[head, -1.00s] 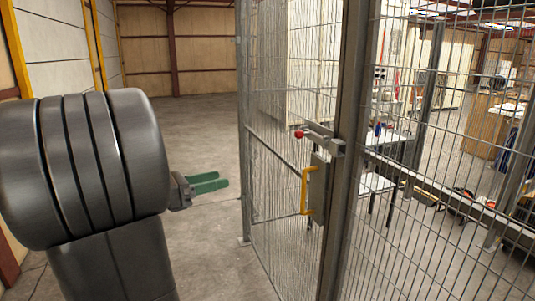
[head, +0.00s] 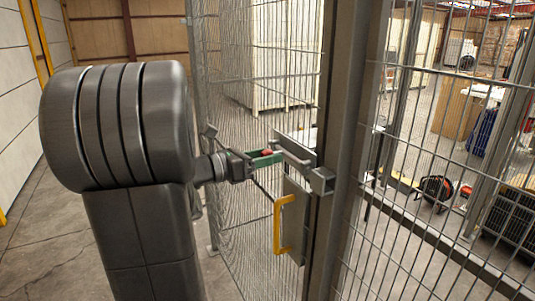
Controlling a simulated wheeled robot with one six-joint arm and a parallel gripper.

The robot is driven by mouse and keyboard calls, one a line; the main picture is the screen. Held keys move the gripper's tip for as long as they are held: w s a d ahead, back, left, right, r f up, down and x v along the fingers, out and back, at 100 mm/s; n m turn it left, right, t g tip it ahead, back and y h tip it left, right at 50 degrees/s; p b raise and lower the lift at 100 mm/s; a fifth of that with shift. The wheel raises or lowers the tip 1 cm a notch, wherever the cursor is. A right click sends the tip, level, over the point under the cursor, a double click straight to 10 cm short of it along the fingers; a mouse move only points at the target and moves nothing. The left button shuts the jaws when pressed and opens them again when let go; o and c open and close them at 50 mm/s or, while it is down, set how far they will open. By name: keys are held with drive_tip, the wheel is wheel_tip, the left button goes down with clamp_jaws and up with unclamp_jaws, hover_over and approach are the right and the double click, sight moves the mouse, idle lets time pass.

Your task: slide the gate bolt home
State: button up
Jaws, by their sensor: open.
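A grey post (head: 345,150) stands right of the gate, followed by a fixed mesh fence (head: 430,180). Behind the fence are a workshop area and an orange-black machine (head: 436,190) on the floor. Open concrete floor (head: 40,235) lies to the left.

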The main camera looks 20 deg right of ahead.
drive_tip(key=shift+w+d, duration=0.1)
drive_tip(key=shift+d, duration=0.4)
clamp_jaws()
drive_tip(key=s, duration=0.6)
drive_tip(key=shift+d+b, duration=0.25)
drive_tip(key=shift+b, duration=0.15)
drive_tip(key=shift+s, duration=0.15)
